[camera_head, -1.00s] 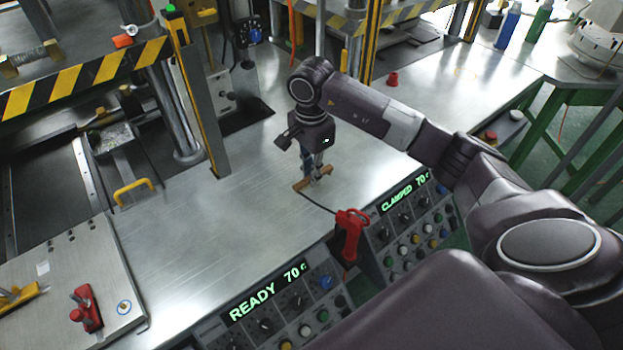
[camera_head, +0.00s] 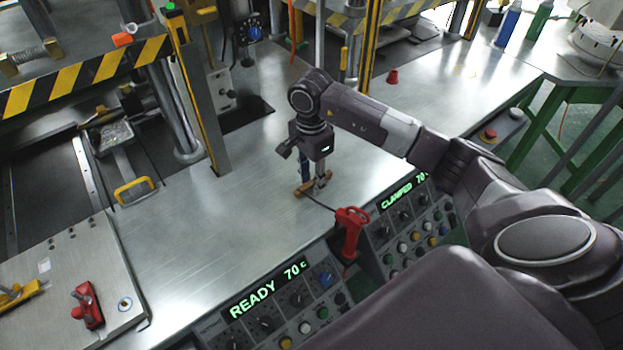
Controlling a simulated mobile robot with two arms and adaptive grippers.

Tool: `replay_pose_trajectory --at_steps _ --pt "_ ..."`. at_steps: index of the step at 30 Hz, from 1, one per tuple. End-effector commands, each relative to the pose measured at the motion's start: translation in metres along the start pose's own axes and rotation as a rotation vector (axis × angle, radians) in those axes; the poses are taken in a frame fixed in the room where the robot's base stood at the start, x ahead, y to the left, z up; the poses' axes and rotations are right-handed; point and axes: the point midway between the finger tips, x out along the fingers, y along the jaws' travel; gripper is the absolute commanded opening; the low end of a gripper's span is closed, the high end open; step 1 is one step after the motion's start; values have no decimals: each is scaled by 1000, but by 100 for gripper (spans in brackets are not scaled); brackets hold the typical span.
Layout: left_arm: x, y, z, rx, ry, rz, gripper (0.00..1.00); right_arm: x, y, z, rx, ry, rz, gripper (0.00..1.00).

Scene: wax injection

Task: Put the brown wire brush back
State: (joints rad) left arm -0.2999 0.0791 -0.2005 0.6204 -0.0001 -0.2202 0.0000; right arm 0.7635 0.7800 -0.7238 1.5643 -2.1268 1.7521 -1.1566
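The brown wire brush (camera_head: 302,191) is a small brown bar low over the metal table, near its front edge and left of the red handle. My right gripper (camera_head: 313,181) points down from above, with its fingers at the middle of the brush. It appears shut on the brush, and the fingers hide part of it. I cannot tell whether the brush touches the table. My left gripper is not in view.
A red-handled tool (camera_head: 349,226) with a dark cable stands at the front edge between two control panels. A small red cup (camera_head: 391,76) stands farther back. A yellow-black press frame (camera_head: 85,75) is at the left. The metal table (camera_head: 220,220) is clear left of the brush.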

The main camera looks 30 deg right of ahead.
Motion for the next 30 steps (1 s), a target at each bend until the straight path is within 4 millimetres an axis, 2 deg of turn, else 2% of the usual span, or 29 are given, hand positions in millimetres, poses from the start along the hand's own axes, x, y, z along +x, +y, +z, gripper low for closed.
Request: replay_pose_trajectory --at_steps 2,5,18,24,30 --pt "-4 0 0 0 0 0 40 -4 0 0 0 0 0 30" --pt "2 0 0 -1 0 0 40 -14 -1 -1 0 1 -4 30" --pt "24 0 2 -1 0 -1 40 -103 -1 0 0 1 -4 30" --pt "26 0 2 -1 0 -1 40 -121 0 0 1 0 -1 30" --pt "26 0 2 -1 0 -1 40 -123 0 0 0 0 1 30"
